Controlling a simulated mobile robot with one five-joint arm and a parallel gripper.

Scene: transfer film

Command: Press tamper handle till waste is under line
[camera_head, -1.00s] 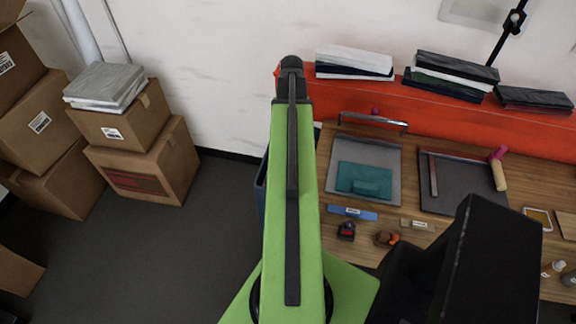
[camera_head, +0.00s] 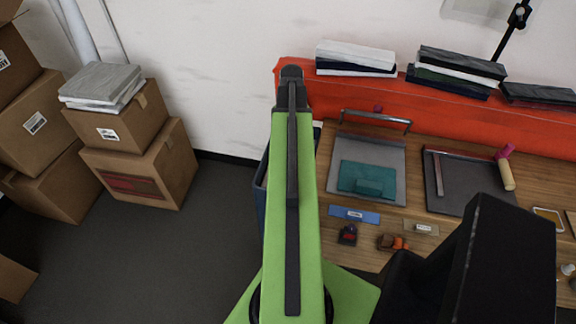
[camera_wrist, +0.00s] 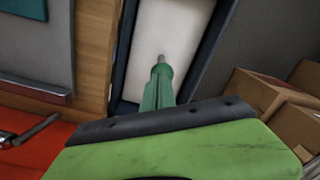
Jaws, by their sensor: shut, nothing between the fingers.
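My gripper (camera_wrist: 162,68) is shut and empty in the wrist view, pointing at a pale surface (camera_wrist: 158,30) inside a dark-walled bin (camera_wrist: 203,50). Whether it touches that surface cannot be told. In the head view the bin's dark blue side (camera_head: 261,190) shows in part beside the table, mostly hidden behind my green arm. The gripper is hidden in that view. No tamper handle, waste or fill line can be clearly made out.
A wooden table (camera_head: 438,226) with a grey board (camera_head: 398,150), a dark tray (camera_head: 468,180) and small tools stands to the right. Film stacks lie on a red ledge (camera_head: 430,110) behind. Cardboard boxes (camera_head: 150,165) stand at the left. Grey floor (camera_head: 130,260) between is clear.

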